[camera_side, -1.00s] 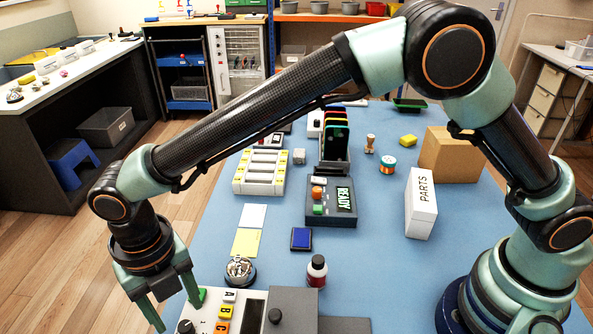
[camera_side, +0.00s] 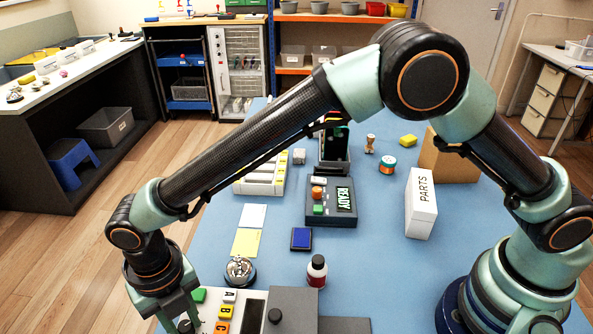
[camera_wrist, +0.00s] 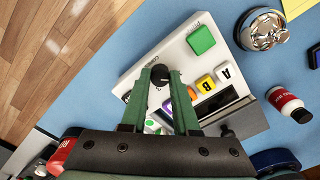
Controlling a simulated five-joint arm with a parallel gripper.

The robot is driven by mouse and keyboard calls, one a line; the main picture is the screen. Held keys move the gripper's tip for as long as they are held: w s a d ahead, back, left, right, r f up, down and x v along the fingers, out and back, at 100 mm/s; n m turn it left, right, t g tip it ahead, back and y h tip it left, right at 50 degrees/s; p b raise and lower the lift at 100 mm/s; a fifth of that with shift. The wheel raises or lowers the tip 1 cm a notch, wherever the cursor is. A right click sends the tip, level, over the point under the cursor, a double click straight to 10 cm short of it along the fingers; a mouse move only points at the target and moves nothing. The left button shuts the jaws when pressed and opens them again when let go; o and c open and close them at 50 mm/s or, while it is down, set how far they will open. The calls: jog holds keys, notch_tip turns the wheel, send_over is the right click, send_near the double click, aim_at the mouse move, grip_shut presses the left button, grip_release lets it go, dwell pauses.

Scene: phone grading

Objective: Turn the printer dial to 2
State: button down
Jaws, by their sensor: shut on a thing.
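The printer is a white panel with a grey body; its panel (camera_wrist: 192,62) tilts across the wrist view and its grey part (camera_side: 293,310) shows at the bottom of the side view. The black dial (camera_wrist: 160,76) sits on the panel between my fingertips. My gripper (camera_wrist: 161,82) is shut on the dial, one finger on each side. In the side view my gripper (camera_side: 183,322) is low at the bottom left, over the panel's left end. The dial's number marks are too hidden and small to read.
A green button (camera_wrist: 201,40) and lettered coloured keys (camera_wrist: 205,84) lie close beside my fingers. A silver bell (camera_side: 239,271) and a red-labelled bottle (camera_side: 316,272) stand just behind the printer.

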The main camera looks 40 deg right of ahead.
aim_at(185, 324)
jog(key=shift+m, duration=0.4)
jog(key=m, duration=0.3)
jog(key=shift+m, duration=2.5)
jog(key=shift+r, duration=0.1)
jog(key=c, duration=0.7)
grip_release()
jog(key=shift+o, duration=0.2)
notch_tip(185, 324, up, 12)
jog(key=shift+d, duration=0.1)
